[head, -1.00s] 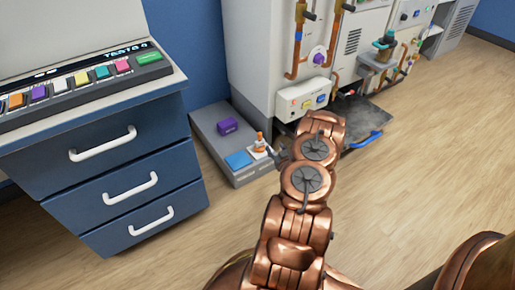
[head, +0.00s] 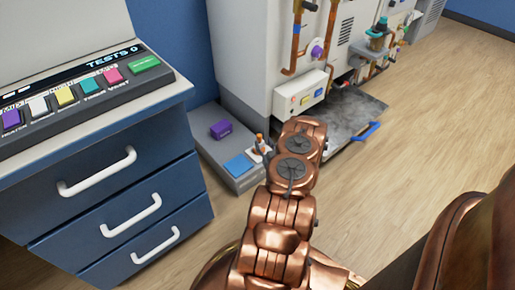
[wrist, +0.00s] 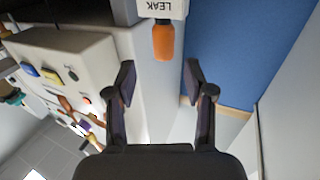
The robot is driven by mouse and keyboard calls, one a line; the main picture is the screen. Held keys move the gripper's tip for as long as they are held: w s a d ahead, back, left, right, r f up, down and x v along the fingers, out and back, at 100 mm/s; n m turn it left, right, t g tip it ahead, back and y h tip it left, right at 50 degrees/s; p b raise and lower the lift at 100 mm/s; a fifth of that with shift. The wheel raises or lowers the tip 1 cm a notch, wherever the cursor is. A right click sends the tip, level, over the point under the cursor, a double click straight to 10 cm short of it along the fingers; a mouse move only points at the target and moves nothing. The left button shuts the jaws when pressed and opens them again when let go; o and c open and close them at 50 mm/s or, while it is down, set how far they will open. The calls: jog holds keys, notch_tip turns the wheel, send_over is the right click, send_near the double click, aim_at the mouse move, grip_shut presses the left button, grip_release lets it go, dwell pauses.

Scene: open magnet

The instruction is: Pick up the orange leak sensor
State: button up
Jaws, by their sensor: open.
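The orange leak sensor (head: 259,140) stands on a white base on a low grey platform in the head view, just left of my arm's far end. In the wrist view the orange sensor (wrist: 164,42) shows above the gap between my fingers, beside a white block marked LEAK (wrist: 163,8). My gripper (wrist: 160,80) is open and empty, its two fingers spread apart. The sensor appears beyond the fingertips, not between them. In the head view my arm hides the gripper almost entirely.
The grey platform (head: 209,143) also holds a purple block (head: 221,129) and a blue pad (head: 239,165). A blue drawer cabinet (head: 60,215) stands close on the left. A white machine (head: 250,50) rises behind, with a dark tray (head: 350,112) at its foot. Wooden floor is clear on the right.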

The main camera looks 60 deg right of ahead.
aim_at(260, 139)
jog(key=shift+w+d+f+b, duration=0.15)
jog(key=shift+w+b, duration=0.05)
jog(key=shift+w, duration=0.2)
jog(key=shift+w+d+f+b, duration=0.15)
jog(key=shift+w+b, duration=0.05)
jog(key=shift+w, duration=0.2)
jog(key=b+x, duration=0.1)
jog(key=x, duration=0.2)
jog(key=shift+w+f+b, duration=0.1)
jog(key=shift+f+b, duration=0.1)
jog(key=shift+b, duration=0.2)
jog(key=shift+w+d+r, duration=0.1)
jog(key=shift+w+d, duration=0.25)
jog(key=shift+c, duration=0.4)
grip_shut()
